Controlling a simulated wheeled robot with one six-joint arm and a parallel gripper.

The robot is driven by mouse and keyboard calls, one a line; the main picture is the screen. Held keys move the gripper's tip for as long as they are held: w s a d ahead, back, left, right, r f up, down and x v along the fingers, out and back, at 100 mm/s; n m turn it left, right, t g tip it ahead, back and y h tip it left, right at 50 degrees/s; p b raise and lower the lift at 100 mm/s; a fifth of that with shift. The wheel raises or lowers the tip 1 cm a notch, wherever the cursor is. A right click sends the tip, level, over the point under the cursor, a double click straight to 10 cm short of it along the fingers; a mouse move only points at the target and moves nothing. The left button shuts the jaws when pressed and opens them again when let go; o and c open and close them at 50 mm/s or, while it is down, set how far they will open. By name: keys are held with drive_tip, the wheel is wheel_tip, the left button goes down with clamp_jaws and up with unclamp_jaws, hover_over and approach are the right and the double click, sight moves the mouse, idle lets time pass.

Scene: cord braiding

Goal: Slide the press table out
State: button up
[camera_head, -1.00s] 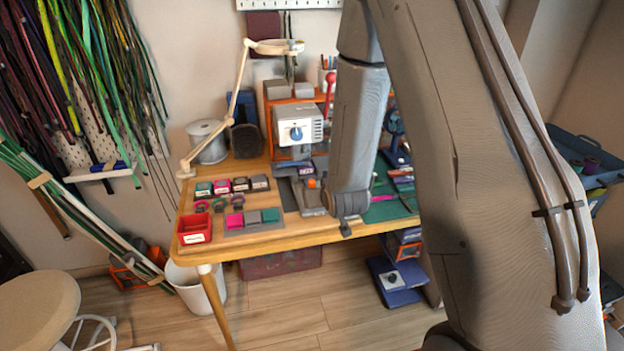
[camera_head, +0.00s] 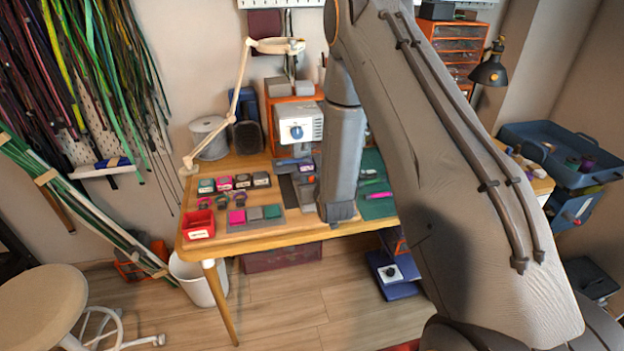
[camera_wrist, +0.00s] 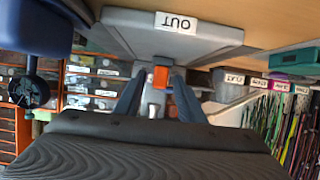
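The press (camera_head: 302,122) is a light grey box with a blue dial, standing at the back of the wooden table in the head view. My arm covers part of its lower area there, and my gripper is hidden. The wrist view is upside down and shows a grey plate (camera_wrist: 118,27) with an OUT label (camera_wrist: 177,22). An orange block (camera_wrist: 161,77) on a grey part appears between the fingertips of my gripper (camera_wrist: 158,82). The fingers are apart, with a gap on each side of the block. I cannot tell how far beyond the tips it lies.
A red bin (camera_head: 199,225) and a grey mat (camera_head: 256,220) with coloured blocks are at the table's left front. A green mat (camera_head: 378,206) lies right of my arm. A lamp arm (camera_head: 236,105) rises at the left. A stool (camera_head: 42,308) stands on the floor at left.

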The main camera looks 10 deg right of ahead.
drive_tip(key=shift+w+f, duration=0.3)
drive_tip(key=shift+w, duration=0.3)
drive_tip(key=shift+c, duration=0.2)
